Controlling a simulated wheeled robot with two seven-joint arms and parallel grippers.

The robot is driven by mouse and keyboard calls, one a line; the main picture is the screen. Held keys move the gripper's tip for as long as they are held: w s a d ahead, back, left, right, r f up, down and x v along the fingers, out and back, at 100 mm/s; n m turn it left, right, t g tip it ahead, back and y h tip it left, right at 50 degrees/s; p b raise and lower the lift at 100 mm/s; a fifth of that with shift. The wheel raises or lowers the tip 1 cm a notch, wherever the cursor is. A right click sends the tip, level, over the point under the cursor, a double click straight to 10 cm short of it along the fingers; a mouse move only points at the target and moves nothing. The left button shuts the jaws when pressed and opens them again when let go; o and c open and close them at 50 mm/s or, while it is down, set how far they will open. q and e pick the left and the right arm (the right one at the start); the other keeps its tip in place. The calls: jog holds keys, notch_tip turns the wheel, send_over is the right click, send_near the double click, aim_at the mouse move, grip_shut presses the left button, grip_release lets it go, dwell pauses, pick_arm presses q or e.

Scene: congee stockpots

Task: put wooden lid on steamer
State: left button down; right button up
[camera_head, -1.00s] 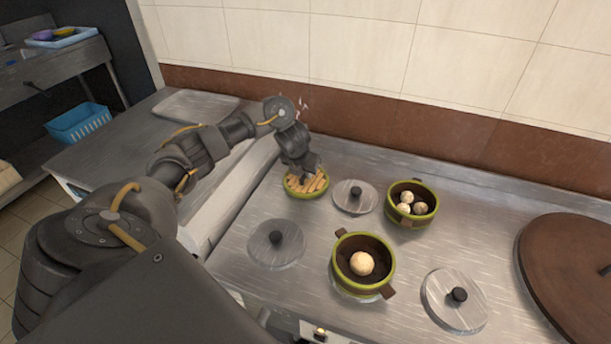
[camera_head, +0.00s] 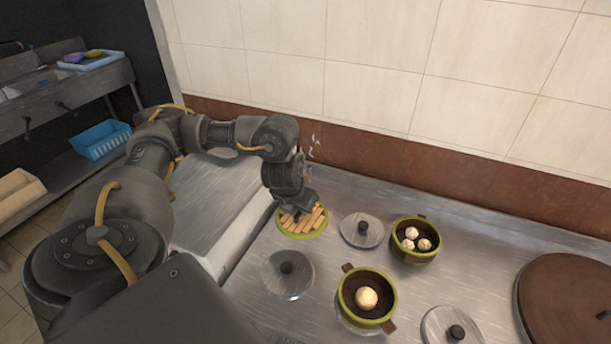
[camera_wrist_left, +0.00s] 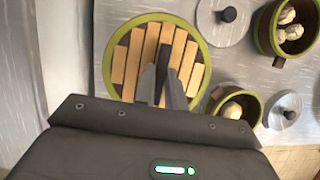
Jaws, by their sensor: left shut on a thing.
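The wooden lid (camera_head: 316,226) is round, with pale wooden slats and a green rim. It is at the back left of the metal counter and fills the upper middle of the left wrist view (camera_wrist_left: 122,58). My left gripper (camera_head: 298,210) is over its middle, shut on its dark handle (camera_wrist_left: 160,70). I cannot tell how far it is above the counter. Two green-rimmed, brown steamers stand uncovered to the right: the nearer steamer (camera_head: 347,290) holds one bun (camera_head: 367,299), the farther steamer (camera_head: 414,257) holds three buns (camera_head: 412,233). My right gripper is out of view.
A large brown lid (camera_head: 570,290) covers the right end. The tiled wall (camera_head: 380,70) bounds the back.

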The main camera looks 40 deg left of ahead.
aim_at(320, 223)
pick_arm(q)
jog(key=shift+s+r, duration=0.1)
jog(key=shift+s, duration=0.1)
jog(key=shift+w+d+n, duration=0.15)
jog(key=shift+d+n, duration=0.35)
jog(key=shift+d, duration=0.15)
jog(key=d+n+y, duration=0.1)
jog(key=d+n, duration=0.2)
jog(key=n, duration=0.1)
jog(key=d+r+n+g+y, duration=0.1)
jog(key=d+n, duration=0.1)
jog(key=shift+w+d+y, duration=0.25)
jog(key=shift+d+y, duration=0.05)
jog(key=s+d+r+n+g+h, duration=0.1)
jog(key=d+r+n+g, duration=0.3)
jog(key=n, duration=0.9)
jog(key=s+d+r+n+g+h, duration=0.2)
jog(key=d+r+n, duration=0.5)
jog(key=n, duration=0.6)
jog(key=shift+s+d+r+g+h, duration=0.15)
jog(key=shift+s+r+g+h, duration=0.15)
jog(key=shift+g, duration=0.6)
